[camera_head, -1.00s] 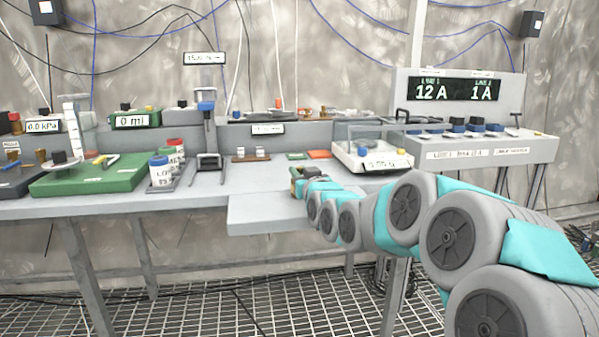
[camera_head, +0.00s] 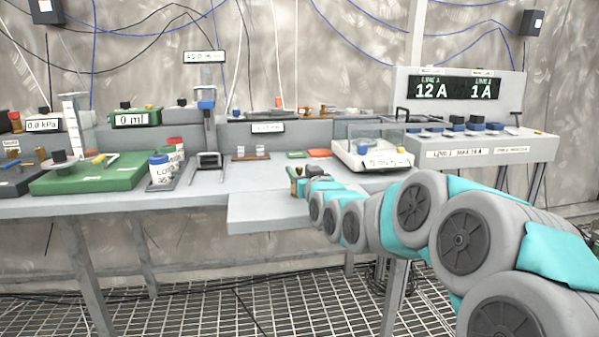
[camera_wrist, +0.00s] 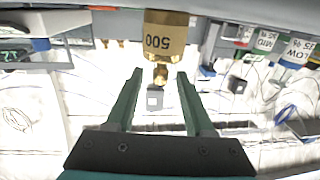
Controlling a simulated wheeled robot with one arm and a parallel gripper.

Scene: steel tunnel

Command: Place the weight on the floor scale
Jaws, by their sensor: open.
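A brass weight marked 500 (camera_wrist: 165,35) shows upside down at the top of the wrist view. Its narrow knob points toward my gripper (camera_wrist: 160,76). My gripper is open, with one green finger on each side of the knob's end; I cannot tell whether either finger touches it. In the head view my gripper (camera_head: 299,186) is small, at the far end of my arm by the low grey shelf at the bench front. The weight is hard to separate from it there. I cannot make out a floor scale in either view.
A white balance with a glass shield (camera_head: 370,158) stands on the bench (camera_head: 225,182) behind my gripper. The pull-out shelf (camera_head: 265,212) looks bare. Metal grating (camera_head: 250,300) covers the floor.

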